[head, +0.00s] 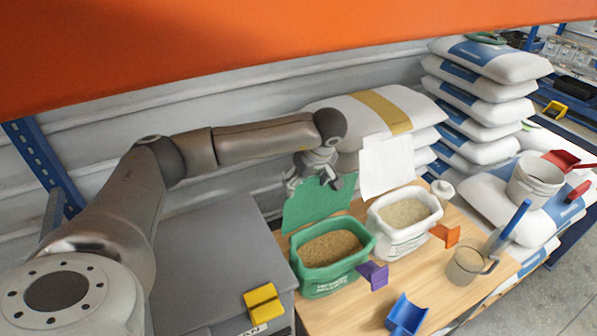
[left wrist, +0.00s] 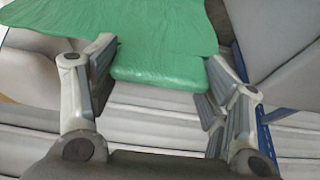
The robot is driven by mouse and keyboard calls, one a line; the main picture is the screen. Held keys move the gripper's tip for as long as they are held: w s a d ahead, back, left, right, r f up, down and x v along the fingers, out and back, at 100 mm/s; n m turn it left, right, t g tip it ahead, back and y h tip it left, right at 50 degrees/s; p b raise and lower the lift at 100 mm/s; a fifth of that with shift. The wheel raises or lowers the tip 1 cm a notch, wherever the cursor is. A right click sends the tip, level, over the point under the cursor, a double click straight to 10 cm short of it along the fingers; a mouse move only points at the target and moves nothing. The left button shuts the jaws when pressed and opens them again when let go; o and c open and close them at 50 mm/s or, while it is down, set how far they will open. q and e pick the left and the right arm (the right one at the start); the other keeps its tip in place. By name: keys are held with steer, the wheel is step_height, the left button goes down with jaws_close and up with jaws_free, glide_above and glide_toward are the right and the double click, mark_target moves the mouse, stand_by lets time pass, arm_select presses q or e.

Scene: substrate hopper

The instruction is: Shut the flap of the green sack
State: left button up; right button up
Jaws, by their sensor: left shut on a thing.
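The green sack (head: 325,283) stands open on the wooden table, filled with brown grain. Its green flap (head: 315,208) stands up behind the opening. My left gripper (head: 316,184) is at the flap's top edge, shut on it. In the left wrist view the green flap (left wrist: 160,67) has a tab lying between the two fingers of the left gripper (left wrist: 163,75). My right gripper is in neither view.
A white sack (head: 402,238) with its flap (head: 386,165) raised stands just right of the green sack. A purple clip (head: 373,275), an orange clip (head: 445,235), a blue scoop (head: 406,315) and a clear jug (head: 465,266) are nearby. A grey box (head: 205,255) with a yellow clip (head: 263,303) is left. An orange beam (head: 250,45) crosses above.

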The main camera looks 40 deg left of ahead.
arm_select(q)
steer(key=shift+s+d+f, duration=0.1)
steer(key=shift+s+d, duration=0.15)
steer(key=shift+d, duration=0.3)
steer(key=shift+s+d+f, duration=0.1)
steer(key=shift+s+d, duration=0.15)
steer(key=shift+d, duration=0.3)
steer(key=o, duration=1.5)
steer(key=shift+c, duration=0.2)
steer(key=shift+a, duration=0.1)
steer(key=shift+r, duration=0.55)
steer(key=v, duration=1.1)
steer(key=shift+d, duration=0.25)
steer(key=shift+s, duration=0.1)
